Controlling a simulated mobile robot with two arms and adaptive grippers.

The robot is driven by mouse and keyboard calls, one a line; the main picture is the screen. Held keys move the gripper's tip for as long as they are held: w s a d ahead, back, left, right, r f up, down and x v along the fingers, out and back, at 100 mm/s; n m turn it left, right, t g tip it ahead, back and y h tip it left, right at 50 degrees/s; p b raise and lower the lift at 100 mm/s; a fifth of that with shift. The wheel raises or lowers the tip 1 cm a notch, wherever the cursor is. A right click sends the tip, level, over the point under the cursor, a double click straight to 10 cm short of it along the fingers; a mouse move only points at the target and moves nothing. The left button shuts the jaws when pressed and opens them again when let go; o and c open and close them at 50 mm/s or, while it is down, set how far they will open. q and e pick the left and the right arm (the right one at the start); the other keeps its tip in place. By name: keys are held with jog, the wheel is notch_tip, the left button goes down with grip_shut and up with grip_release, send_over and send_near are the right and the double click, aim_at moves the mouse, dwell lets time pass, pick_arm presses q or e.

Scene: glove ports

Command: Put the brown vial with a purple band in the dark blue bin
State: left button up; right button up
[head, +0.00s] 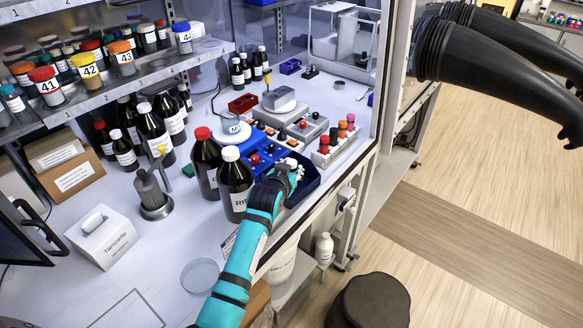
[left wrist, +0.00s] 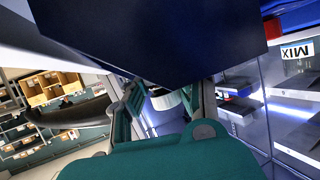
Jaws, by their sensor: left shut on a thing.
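The dark blue bin (head: 307,188) sits at the bench's front edge in the head view. Its dark blue surface fills the top of the left wrist view (left wrist: 150,35). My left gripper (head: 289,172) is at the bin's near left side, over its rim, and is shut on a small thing. In the left wrist view a white ribbed piece (left wrist: 166,101) shows between its fingers; the bin hides the rest. I cannot make out a brown body or purple band on the held thing. My right gripper is not in view.
Large brown bottles with red (head: 203,161) and white (head: 235,185) caps stand close left of my left arm. A rack with red, orange and pink caps (head: 324,145) is beyond the bin. Black gloves (head: 500,50) hang at upper right.

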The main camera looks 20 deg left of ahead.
pick_arm(q)
jog(key=shift+f, duration=0.1)
jog(key=o, duration=0.9)
jog(key=shift+o, duration=0.2)
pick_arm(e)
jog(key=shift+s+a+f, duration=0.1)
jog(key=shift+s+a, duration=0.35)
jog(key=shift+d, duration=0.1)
pick_arm(q)
jog(key=shift+s+r, duration=0.2)
jog(key=shift+s, duration=0.1)
jog(key=b+v, duration=0.1)
jog(key=v, duration=1)
jog(key=shift+s+b, duration=0.15)
jog(key=shift+b, duration=0.15)
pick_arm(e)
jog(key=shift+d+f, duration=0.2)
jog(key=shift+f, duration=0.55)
pick_arm(q)
jog(key=shift+r, duration=0.1)
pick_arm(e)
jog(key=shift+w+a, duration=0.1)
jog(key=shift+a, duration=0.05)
